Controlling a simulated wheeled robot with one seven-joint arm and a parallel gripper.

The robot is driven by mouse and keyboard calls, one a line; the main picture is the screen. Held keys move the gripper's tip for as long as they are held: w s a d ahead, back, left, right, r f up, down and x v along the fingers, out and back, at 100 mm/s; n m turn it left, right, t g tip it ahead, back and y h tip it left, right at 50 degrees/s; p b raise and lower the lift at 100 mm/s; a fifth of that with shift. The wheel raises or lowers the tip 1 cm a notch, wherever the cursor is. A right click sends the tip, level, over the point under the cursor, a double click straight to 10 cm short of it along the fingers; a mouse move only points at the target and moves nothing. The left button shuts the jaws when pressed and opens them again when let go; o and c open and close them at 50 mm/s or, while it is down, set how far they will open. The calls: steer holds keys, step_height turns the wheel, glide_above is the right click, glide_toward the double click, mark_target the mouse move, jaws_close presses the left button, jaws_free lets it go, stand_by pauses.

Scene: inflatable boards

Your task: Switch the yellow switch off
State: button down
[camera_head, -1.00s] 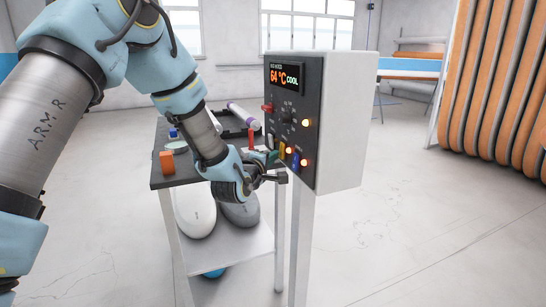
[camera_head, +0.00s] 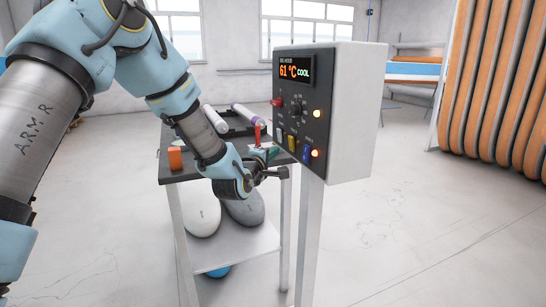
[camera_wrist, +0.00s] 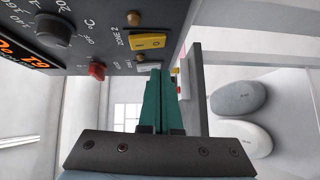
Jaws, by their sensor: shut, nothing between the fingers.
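The yellow switch (camera_head: 291,143) sits low on the dark front panel of the control box (camera_head: 350,110), between a white switch and a blue switch. It also shows in the wrist view (camera_wrist: 148,41), near the top. The small brown lamp (camera_wrist: 133,18) beside it looks unlit. My gripper (camera_head: 273,153) is just left of the panel's lower edge. In the wrist view its green fingers (camera_wrist: 164,78) are together and empty, with the tips close to the white switch (camera_wrist: 147,68), below the yellow one in the picture. I cannot tell whether they touch the panel.
The display (camera_head: 295,70) reads 61 °C COOL. Two orange lamps glow at the panel's right, one beside the blue switch (camera_head: 305,152). A red control (camera_head: 277,102) and a knob sit higher. A cart (camera_head: 245,250) with an orange block, tubes and rounded floats stands behind my arm.

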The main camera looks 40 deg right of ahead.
steer(key=f+b+v, duration=0.1)
steer(key=b+v, duration=0.1)
steer(key=v, duration=0.8)
steer(key=shift+a+f, duration=0.3)
steer(key=shift+f, duration=0.05)
steer(key=shift+w, duration=0.1)
steer(key=w+a+f+m+y+p, duration=0.1)
steer(key=w+a+y, duration=0.3)
steer(key=a, duration=0.5)
steer(key=w+a+f+m+y+p, duration=0.1)
steer(key=w+a+y+p, duration=0.15)
steer(key=w+a, duration=0.45)
steer(key=w+a+f+m+y+p, duration=0.15)
steer(key=a+y, duration=0.25)
steer(key=a, duration=0.8)
steer(key=s+a+r+m+g+y+p, duration=0.1)
steer(key=s+a, duration=0.4)
steer(key=a, duration=0.6)
steer(key=s+a+r+g+y+p, duration=0.1)
steer(key=s+a+g+y, duration=0.3)
steer(key=a, duration=0.7)
steer(key=shift+s+a+r+m, duration=0.35)
steer(key=shift+s+a+r, duration=0.05)
steer(key=shift+s+r, duration=0.15)
steer(key=shift+d, duration=0.1)
